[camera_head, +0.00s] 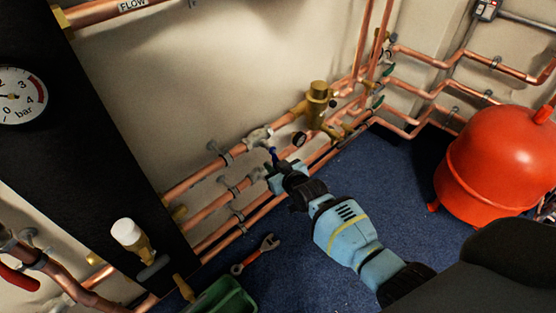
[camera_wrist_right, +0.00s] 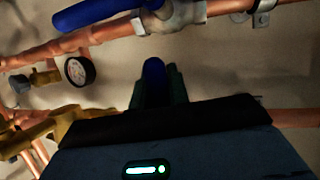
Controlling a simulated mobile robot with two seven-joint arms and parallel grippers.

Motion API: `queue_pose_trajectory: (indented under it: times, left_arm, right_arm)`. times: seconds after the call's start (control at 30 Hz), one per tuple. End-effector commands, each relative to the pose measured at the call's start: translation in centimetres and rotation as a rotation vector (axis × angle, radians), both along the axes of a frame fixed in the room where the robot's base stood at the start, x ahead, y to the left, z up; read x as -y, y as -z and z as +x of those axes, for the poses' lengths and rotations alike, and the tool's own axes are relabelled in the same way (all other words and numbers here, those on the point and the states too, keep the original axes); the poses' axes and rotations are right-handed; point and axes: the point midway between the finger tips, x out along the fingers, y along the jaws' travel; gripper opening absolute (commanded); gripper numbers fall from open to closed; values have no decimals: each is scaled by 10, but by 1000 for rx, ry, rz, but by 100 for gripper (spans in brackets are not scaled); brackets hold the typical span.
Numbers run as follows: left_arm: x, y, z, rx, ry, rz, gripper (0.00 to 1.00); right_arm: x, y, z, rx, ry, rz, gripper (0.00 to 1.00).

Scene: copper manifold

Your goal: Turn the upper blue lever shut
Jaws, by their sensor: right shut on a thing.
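The upper blue lever (camera_head: 273,155) shows as a short dark blue piece just below the grey valve body (camera_head: 258,136) on the top copper pipe. My right gripper (camera_head: 275,175) reaches it from the lower right. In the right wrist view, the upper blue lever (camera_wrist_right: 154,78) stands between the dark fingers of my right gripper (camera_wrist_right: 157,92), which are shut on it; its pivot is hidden. Another blue lever (camera_wrist_right: 92,13) lies along a copper pipe at the top of that view, apart from the fingers, on a grey valve (camera_wrist_right: 175,15). My left gripper is not in view.
A round gauge (camera_head: 299,139) and a brass fitting (camera_head: 318,100) are close to the right of my gripper. Copper pipes run along the wall. A red tank (camera_head: 500,160) stands at right. A wrench (camera_head: 256,254) and green bin (camera_head: 224,298) are on the blue floor.

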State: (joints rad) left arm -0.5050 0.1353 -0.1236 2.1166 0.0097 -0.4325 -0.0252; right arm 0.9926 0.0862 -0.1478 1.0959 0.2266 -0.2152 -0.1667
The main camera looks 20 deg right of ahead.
Motion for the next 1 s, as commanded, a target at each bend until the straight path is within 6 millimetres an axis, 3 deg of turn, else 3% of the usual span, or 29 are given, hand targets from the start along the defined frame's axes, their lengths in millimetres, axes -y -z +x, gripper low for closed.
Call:
queue_pose_trajectory:
  times: [0.77,0.8,0.93,1.0]
  left_arm:
    - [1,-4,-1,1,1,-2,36]
    - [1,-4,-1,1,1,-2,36]
    - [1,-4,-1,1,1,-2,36]
    - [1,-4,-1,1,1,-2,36]
  right_arm:
    - [-12,2,-4,-41,-2,110,0]
    - [-12,2,-4,-41,-2,110,20]
    - [-12,2,-4,-40,-3,107,37]
    - [-11,2,-4,-39,-3,106,39]
